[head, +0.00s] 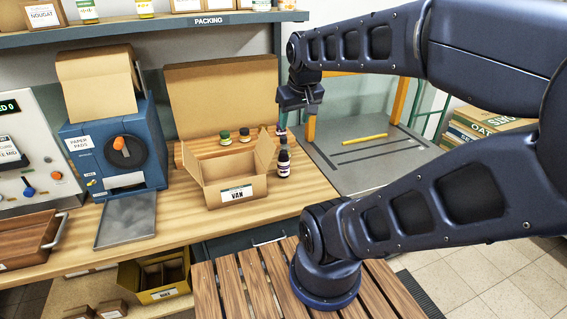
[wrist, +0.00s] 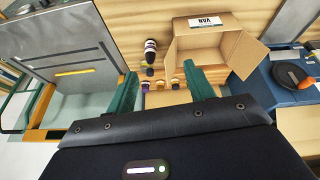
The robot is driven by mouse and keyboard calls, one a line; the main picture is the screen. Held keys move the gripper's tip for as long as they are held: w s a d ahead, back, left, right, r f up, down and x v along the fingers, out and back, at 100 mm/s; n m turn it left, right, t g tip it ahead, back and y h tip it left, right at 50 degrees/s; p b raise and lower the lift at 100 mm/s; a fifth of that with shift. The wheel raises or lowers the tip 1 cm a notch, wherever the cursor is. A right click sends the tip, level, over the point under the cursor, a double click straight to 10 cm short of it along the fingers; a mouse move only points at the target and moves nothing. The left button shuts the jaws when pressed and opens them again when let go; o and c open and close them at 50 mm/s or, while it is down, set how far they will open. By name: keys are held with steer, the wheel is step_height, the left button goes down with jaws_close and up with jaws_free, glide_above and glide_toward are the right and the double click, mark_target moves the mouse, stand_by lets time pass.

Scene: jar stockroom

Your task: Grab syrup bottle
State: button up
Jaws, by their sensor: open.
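The syrup bottle (head: 283,162), dark with a white label, stands upright on the wooden counter just right of the open VAN box. In the wrist view the bottle (wrist: 151,48) shows in the upper middle, beyond the fingertips and nearer the left finger. My gripper (head: 283,120) hangs above and behind the bottle in the head view, partly hidden by its own wrist. In the wrist view my gripper (wrist: 165,85) has two green fingers spread apart, with nothing held between them.
The open VAN box (head: 235,195) stands close beside the bottle. Several small jars (head: 225,138) stand behind the box. A blue paper-pads machine (head: 100,150) is at left. The packing shelf (head: 150,32) runs above. A grey platform (head: 350,160) lies right of the counter.

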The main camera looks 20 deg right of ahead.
steer(key=w+d+f+n+h, duration=0.1)
steer(key=w+d+f+n, duration=0.1)
steer(key=w+n, duration=0.45)
steer(key=n+g+h, duration=0.2)
steer(key=n+g, duration=0.1)
steer(key=n, duration=1.4)
glide_above(283, 137)
steer(key=s+a, duration=0.1)
steer(key=s, duration=0.1)
step_height(283, 137, down, 13)
steer(key=shift+t, duration=0.3)
steer(key=x, duration=0.5)
steer(key=shift+a+f, duration=0.15)
steer(key=shift+a, duration=0.15)
steer(key=x, duration=0.3)
steer(key=shift+w+a+f, duration=0.15)
steer(key=shift+a+f, duration=0.05)
steer(key=shift+f, duration=0.1)
steer(key=shift+x, duration=0.8)
jaws_close()
